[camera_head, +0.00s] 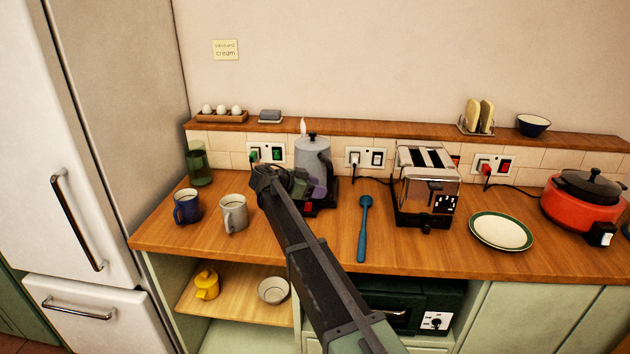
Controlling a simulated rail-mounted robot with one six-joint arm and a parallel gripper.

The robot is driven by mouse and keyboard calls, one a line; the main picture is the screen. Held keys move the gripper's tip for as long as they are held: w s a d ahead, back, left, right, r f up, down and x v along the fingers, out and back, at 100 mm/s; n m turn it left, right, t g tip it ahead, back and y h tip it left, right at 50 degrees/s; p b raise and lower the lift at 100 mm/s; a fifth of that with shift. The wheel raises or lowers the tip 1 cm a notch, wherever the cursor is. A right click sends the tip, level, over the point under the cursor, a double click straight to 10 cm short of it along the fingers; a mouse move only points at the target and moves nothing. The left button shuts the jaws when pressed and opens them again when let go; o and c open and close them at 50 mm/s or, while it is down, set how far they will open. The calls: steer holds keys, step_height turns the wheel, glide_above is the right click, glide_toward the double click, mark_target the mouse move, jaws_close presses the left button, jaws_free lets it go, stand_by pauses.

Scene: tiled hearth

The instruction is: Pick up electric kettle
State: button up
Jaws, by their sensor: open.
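The electric kettle (312,152) is grey with a black lid knob and stands upright on a dark base at the back of the wooden counter, near a wall socket. My arm reaches up from the bottom of the view, and its end, my gripper (316,188), is right in front of the kettle's lower part. My gripper is open. The arm and gripper hide part of the kettle's lower body and base. I cannot tell whether the fingers touch the kettle.
A grey mug (234,214) and a blue mug (187,207) stand left of my arm, with a green glass (199,167) behind. A blue spoon (363,230) lies to the right. Further right are a toaster (427,188), a plate (501,231) and a red cooker (580,208).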

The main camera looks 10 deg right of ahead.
mark_target(330, 195)
steer(key=b+x, duration=0.1)
steer(key=x, duration=0.4)
steer(key=shift+d+b, duration=0.15)
steer(key=shift+b, duration=0.25)
jaws_close()
steer(key=shift+r, duration=0.1)
stand_by(0.8)
